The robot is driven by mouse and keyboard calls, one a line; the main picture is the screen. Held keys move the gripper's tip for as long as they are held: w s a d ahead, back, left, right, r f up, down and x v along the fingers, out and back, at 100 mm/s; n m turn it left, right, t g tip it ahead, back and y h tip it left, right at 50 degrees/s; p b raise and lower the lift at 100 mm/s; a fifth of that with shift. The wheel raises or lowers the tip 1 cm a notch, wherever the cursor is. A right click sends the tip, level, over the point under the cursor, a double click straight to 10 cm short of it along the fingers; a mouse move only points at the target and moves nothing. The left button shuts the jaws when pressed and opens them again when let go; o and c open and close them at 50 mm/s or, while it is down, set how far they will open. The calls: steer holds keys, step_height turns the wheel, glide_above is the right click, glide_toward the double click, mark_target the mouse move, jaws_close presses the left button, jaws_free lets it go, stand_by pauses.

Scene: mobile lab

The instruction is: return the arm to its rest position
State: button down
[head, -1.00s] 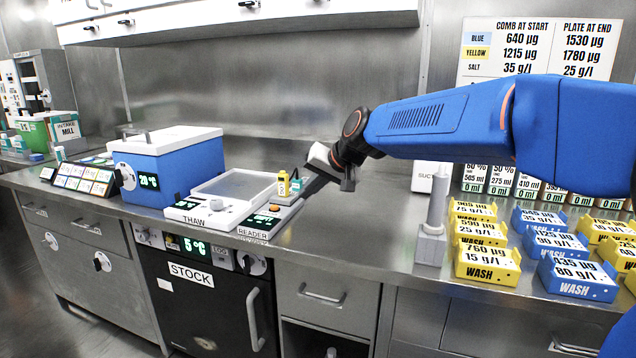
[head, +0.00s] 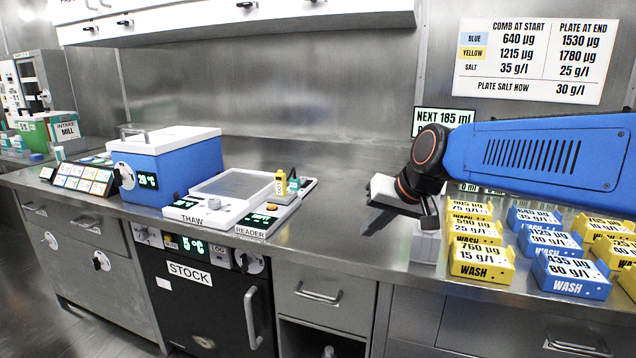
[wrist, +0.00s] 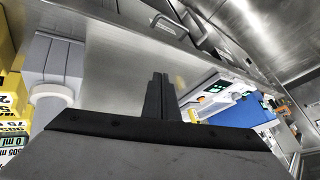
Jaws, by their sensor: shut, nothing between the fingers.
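My blue arm (head: 540,150) reaches in from the right in the head view. My gripper (head: 374,220) hangs over the counter, left of the wash blocks and just left of a grey stand (head: 427,243). It points down and to the left. The wrist view shows its dark fingers (wrist: 157,97) together with nothing between them. The grey stand (wrist: 52,85) is also at the left of the wrist view.
Yellow wash blocks (head: 482,260) and blue wash blocks (head: 570,275) stand at the right. The reader (head: 262,222) holds a small yellow item (head: 280,183). The thaw unit (head: 205,213) and a blue box (head: 190,170) are further left. The counter (head: 335,220) between is clear.

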steer(key=s+d+f+h, duration=0.1)
steer(key=s+d+f, duration=0.3)
steer(key=s, duration=0.4)
steer(key=s+d+f+h, duration=0.1)
steer(key=s+d+f, duration=0.4)
steer(key=s+d, duration=0.2)
steer(key=s+d+f+g+h, duration=0.1)
steer(key=s+d+f, duration=0.4)
steer(key=s, duration=0.5)
steer(key=shift+s+d+h, duration=0.25)
steer(key=shift+d+h, duration=0.3)
steer(key=shift+h, duration=0.05)
steer(key=shift+a, duration=0.1)
